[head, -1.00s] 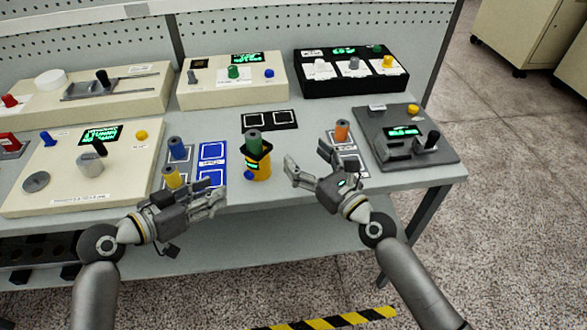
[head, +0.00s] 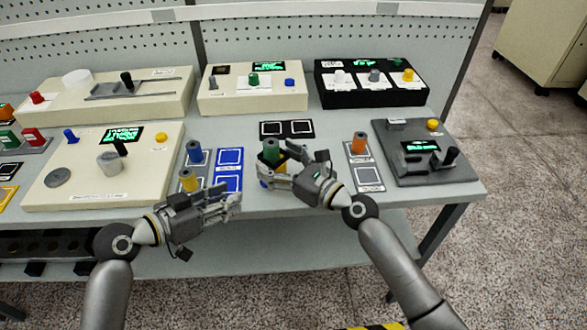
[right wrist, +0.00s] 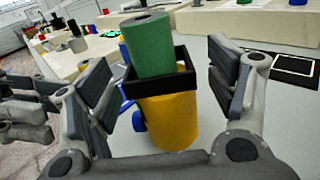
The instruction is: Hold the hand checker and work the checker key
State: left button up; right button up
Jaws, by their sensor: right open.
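The hand checker is a yellow cylinder with a black square collar; it stands upright on the bench and shows clearly in the right wrist view (right wrist: 168,118). A green spindle (right wrist: 150,45) stands in its collar, and also shows in the head view (head: 271,150). The blue checker key (right wrist: 138,121) sticks out at the checker's side, partly hidden. My right gripper (head: 285,170) is open, with its fingers on either side of the checker and a visible gap at each side. My left gripper (head: 235,203) is open and empty, low over the bench's front edge, left of the checker.
A blue-framed pad (head: 229,170) and blue and yellow spindles (head: 189,180) lie left of the checker. A black two-square pad (head: 287,129) is behind it. An orange spindle (head: 359,144) and a dark grey device (head: 424,160) stand to the right.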

jog(key=shift+x, duration=0.85)
jog(key=shift+c, duration=0.3)
jog(key=c, duration=1.2)
pick_arm(q)
grip_shut()
